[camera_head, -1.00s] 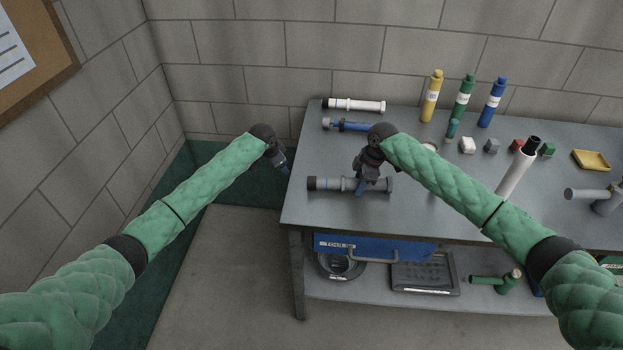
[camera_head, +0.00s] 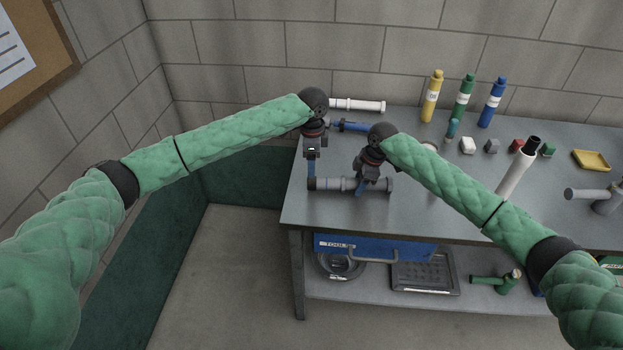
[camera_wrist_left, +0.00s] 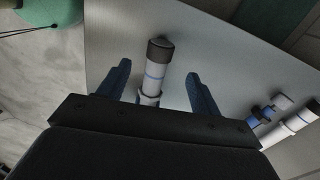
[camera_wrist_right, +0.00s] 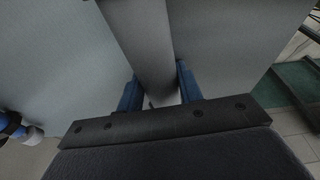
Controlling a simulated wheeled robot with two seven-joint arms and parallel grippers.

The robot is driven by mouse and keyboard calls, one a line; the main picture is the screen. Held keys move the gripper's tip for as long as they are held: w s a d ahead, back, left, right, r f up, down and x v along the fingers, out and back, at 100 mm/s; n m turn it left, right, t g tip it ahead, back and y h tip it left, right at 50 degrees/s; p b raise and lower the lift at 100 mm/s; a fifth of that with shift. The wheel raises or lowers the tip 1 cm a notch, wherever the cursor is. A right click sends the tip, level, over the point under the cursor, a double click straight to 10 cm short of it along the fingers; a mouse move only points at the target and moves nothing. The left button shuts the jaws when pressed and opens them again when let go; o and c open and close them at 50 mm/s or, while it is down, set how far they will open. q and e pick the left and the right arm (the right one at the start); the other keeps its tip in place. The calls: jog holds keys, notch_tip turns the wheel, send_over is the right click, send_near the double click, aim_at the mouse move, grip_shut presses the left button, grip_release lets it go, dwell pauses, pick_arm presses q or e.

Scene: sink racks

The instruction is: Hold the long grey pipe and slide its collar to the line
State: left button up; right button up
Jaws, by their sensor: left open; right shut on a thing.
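The long grey pipe (camera_head: 333,184) lies along the front left of the bench, its dark end cap (camera_wrist_left: 160,51) to the left. In the left wrist view a blue line (camera_wrist_left: 155,77) rings the pipe near the cap, and the collar (camera_wrist_left: 149,99) sits apart from it, closer to the palm and partly hidden. My left gripper (camera_head: 312,180) is open over the capped end; its fingers (camera_wrist_left: 158,76) stand either side of the pipe without gripping. My right gripper (camera_head: 362,187) is shut on the pipe's right part, which also shows between its fingers in the right wrist view (camera_wrist_right: 145,40).
A white pipe (camera_head: 358,104) and a blue pipe (camera_head: 352,126) lie behind. The bench (camera_head: 430,215) is clear in front.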

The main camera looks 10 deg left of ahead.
aim_at(321, 179)
pick_arm(q)
jog(key=shift+f, duration=4.8)
jog(key=shift+c, duration=0.5)
jog(key=c, duration=0.8)
jog(key=shift+c, duration=0.2)
jog(key=shift+w+d, duration=0.2)
jog(key=shift+d, duration=1.3)
jog(key=o, duration=0.9)
jog(key=shift+a, duration=0.1)
jog(key=shift+o, duration=0.2)
